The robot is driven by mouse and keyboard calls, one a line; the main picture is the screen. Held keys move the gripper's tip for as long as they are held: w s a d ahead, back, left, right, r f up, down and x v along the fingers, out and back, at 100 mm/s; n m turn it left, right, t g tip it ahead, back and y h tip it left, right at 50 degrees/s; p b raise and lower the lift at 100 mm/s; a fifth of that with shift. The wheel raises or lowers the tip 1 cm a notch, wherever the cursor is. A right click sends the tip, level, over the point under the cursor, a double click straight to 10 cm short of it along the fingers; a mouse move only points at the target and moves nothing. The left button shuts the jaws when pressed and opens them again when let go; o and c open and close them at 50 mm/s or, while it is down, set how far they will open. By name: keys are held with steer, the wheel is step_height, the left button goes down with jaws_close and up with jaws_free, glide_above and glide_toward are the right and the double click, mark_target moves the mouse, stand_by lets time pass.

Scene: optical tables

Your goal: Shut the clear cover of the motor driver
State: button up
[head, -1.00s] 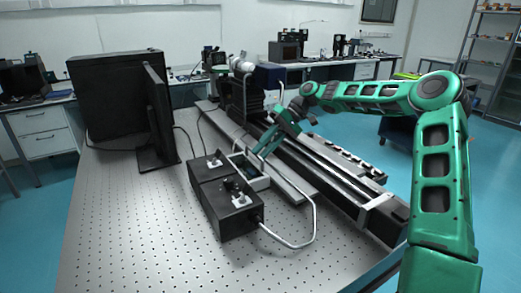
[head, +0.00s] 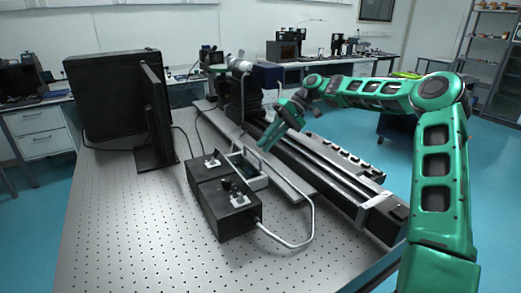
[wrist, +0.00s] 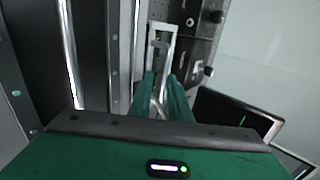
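The motor driver (head: 256,183) is a small pale-framed box on the table, beside the black control boxes in the head view. It also shows in the wrist view (wrist: 171,54) as a pale frame around a dark and green inside, beyond the fingertips. Its clear cover is too faint for me to tell its edges or angle. My gripper (head: 264,147) is just above and behind the driver in the head view. In the wrist view my two green fingers (wrist: 161,78) point at the driver, with a narrow gap between the tips. I see nothing held; contact with the cover cannot be told.
Two black control boxes (head: 228,211) with knobs stand left of the driver. A thick grey cable (head: 309,222) loops around its right. A long black rail (head: 325,176) runs behind it. A monitor (head: 155,115) stands at left. The table's front left (head: 120,235) is clear.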

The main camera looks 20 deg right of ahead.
steer(key=v, duration=0.7)
steer(key=shift+w+d+r, duration=0.1)
steer(key=shift+d+r, duration=0.1)
steer(key=shift+r, duration=0.1)
